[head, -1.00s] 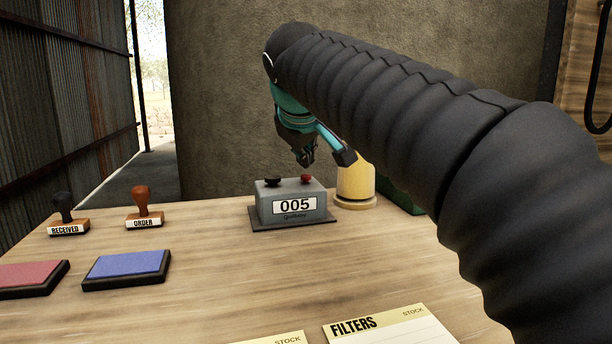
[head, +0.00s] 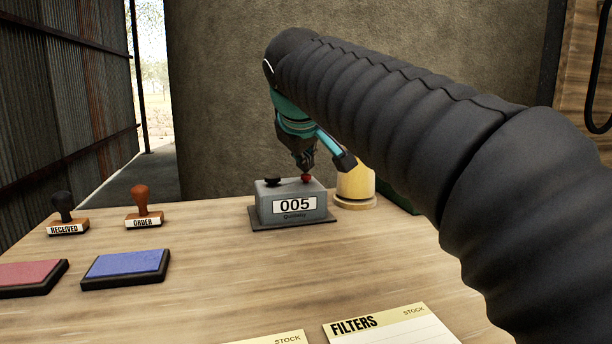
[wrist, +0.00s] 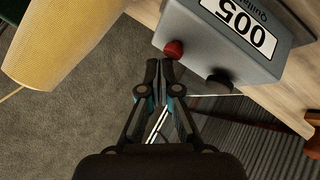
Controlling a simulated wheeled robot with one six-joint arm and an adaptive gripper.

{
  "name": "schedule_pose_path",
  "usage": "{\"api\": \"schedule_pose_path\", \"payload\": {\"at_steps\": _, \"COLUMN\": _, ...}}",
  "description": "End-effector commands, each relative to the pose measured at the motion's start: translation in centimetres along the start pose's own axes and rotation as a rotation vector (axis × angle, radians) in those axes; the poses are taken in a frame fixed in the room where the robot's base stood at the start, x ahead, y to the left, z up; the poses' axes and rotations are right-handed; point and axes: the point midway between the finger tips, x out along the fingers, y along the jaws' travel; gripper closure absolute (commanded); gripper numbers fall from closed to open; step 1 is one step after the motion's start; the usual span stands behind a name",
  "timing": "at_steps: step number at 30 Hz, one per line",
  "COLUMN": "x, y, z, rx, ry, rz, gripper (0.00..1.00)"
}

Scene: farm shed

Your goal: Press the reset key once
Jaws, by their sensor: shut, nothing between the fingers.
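A grey counter box (head: 291,204) stands on a dark base plate on the table and its display reads 005. A black key (head: 272,181) is on its top left and a red key (head: 306,177) on its top right. Neither key has a readable label. My gripper (head: 306,170) is shut and empty, with its tips just above and behind the red key. In the wrist view the fingertips (wrist: 159,66) point toward the red key (wrist: 174,49), and a small gap seems to remain. The black key (wrist: 218,84) is to the right there.
A yellow cylinder with a pale base (head: 356,187) stands close to the right of the box. Two stamps, RECEIVED (head: 66,222) and ORDER (head: 144,212), and red (head: 28,275) and blue (head: 126,265) ink pads are at left. A FILTERS card (head: 388,325) lies in front.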

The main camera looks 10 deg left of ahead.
Motion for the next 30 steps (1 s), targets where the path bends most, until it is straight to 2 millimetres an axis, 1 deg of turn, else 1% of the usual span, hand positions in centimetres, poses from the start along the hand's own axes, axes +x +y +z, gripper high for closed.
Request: {"api": "schedule_pose_path", "payload": {"at_steps": 30, "x": 0.67, "y": -0.48, "z": 0.49, "rx": 0.000, "ry": -0.001, "rz": 0.000, "gripper": 1.00}}
